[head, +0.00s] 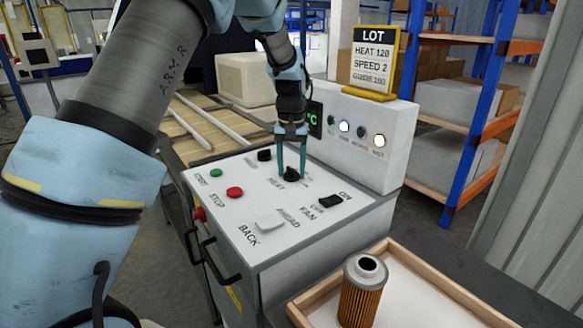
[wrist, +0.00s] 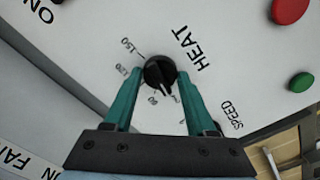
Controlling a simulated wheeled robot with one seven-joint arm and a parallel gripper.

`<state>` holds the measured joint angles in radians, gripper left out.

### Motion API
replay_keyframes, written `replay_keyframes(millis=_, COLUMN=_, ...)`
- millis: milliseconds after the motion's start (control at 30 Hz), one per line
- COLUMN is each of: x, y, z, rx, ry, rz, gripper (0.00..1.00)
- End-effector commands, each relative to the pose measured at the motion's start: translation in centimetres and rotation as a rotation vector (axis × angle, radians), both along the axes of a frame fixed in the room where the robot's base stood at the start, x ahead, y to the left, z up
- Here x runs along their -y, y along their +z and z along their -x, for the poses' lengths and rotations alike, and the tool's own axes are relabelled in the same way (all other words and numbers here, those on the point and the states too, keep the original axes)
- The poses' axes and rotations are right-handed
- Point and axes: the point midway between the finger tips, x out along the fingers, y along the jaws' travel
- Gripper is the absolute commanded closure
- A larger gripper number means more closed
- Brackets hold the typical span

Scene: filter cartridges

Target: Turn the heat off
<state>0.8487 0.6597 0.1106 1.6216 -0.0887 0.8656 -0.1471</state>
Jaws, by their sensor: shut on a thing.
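The black heat knob (head: 291,175) sits on the sloped white control panel (head: 240,185), beside the printed word HEAT. The fingers show in the wrist view too (wrist: 159,78) and hide part of the scale.
A green START button (head: 216,173), red STOP button (head: 234,192), speed knob (head: 264,155), black fan switch (head: 331,201) and white rocker (head: 270,220) share the panel. A partly hidden green display and indicator lamps stand behind. A filter cartridge (head: 361,295) stands in a wooden-rimmed tray (head: 455,290).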

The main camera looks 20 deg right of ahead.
Motion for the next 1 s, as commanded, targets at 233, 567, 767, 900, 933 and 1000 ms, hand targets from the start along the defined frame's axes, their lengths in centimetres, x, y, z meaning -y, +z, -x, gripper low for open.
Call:
replay_keyframes(millis=233, x=0.0, y=0.0, z=0.0, rx=-0.001, ry=0.002, rz=-0.001, gripper=0.35)
replay_keyframes(millis=567, x=0.0, y=0.0, z=0.0, rx=0.0, ry=0.0, rz=0.0, gripper=0.14)
replay_keyframes(millis=767, x=0.1, y=0.5, z=-0.1, rx=0.002, ry=0.0, rz=0.002, gripper=0.14)
replay_keyframes(millis=900, x=0.1, y=2.5, z=-0.1, rx=0.004, ry=0.0, rz=0.003, gripper=0.14)
replay_keyframes(millis=933, x=0.1, y=3.1, z=-0.1, rx=0.005, ry=0.0, rz=0.004, gripper=0.14)
replay_keyframes(millis=1000, x=0.1, y=4.5, z=-0.1, rx=0.004, ry=0.0, rz=0.005, gripper=0.14)
